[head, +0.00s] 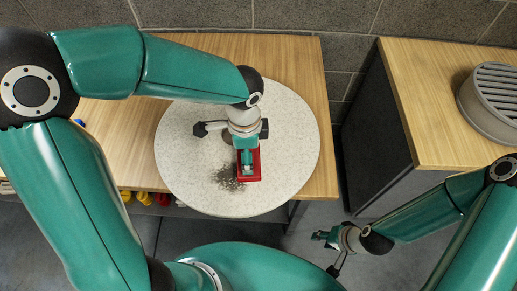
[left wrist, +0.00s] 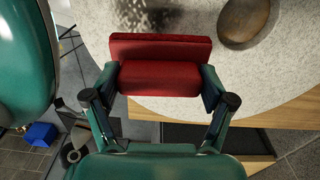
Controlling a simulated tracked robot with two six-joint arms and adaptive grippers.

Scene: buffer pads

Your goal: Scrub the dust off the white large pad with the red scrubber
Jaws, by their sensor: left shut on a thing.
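The white large pad (head: 290,150) is a round speckled disc on the wooden table. A patch of dark dust (head: 226,179) lies on its near part, just left of the red scrubber (head: 254,172). My left gripper (head: 246,160) is shut on the scrubber, over the pad. In the left wrist view the red scrubber (left wrist: 160,75) sits between both fingers, with some dust (left wrist: 145,14) beyond it. Whether the scrubber touches the pad is hard to tell. My right gripper (head: 331,252) is open and empty, off the table at the lower right.
A brown rounded object (left wrist: 245,20) rests on the pad. A second wooden counter (head: 425,75) with a round grilled item (head: 492,100) stands at the right, across a gap. Small yellow items (head: 144,198) show below the table's front edge. A blue box (left wrist: 40,134) is lower left.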

